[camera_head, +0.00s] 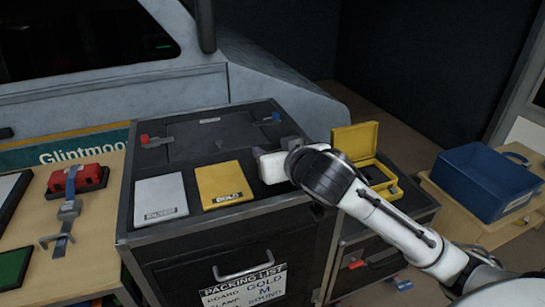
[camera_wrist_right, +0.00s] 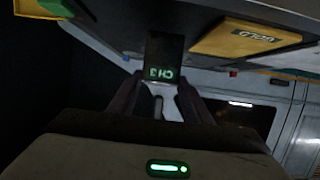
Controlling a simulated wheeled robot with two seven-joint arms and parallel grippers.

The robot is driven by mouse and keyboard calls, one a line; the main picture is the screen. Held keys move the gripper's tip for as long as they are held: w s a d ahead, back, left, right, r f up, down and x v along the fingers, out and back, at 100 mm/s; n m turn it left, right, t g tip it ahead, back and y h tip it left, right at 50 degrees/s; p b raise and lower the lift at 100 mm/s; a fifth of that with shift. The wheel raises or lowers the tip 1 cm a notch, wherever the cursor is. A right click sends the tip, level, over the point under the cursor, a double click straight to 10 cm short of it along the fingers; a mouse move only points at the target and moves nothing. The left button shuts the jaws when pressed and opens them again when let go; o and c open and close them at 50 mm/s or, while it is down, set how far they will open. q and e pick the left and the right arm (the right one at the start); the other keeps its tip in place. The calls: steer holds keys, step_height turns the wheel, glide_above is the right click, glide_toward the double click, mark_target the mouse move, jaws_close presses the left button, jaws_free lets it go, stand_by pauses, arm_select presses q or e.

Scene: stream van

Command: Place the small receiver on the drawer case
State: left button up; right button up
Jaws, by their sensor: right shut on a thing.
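The small receiver (camera_wrist_right: 165,50) is a dark block with green "CH 3" lettering, held between the fingers of my right gripper (camera_wrist_right: 160,88) in the right wrist view. In the head view my right gripper (camera_head: 262,158) is over the right part of the black drawer case (camera_head: 205,135), and the receiver is hidden there. Whether the receiver touches the case top I cannot tell. On the case top lie a yellow GOLD plate (camera_head: 222,182) and a pale SILVER plate (camera_head: 160,198). The GOLD plate also shows in the wrist view (camera_wrist_right: 235,36). My left gripper is not in view.
A red device with a strap (camera_head: 82,179) lies on the wooden table at left. An open yellow box (camera_head: 355,140) stands right of the case, behind my right arm. A blue bin (camera_head: 485,182) sits further right. A packing list (camera_head: 243,288) hangs on the case front.

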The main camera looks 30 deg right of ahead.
steer(key=shift+f, duration=0.65)
steer(key=shift+f, duration=0.1)
steer(key=o, duration=1.1)
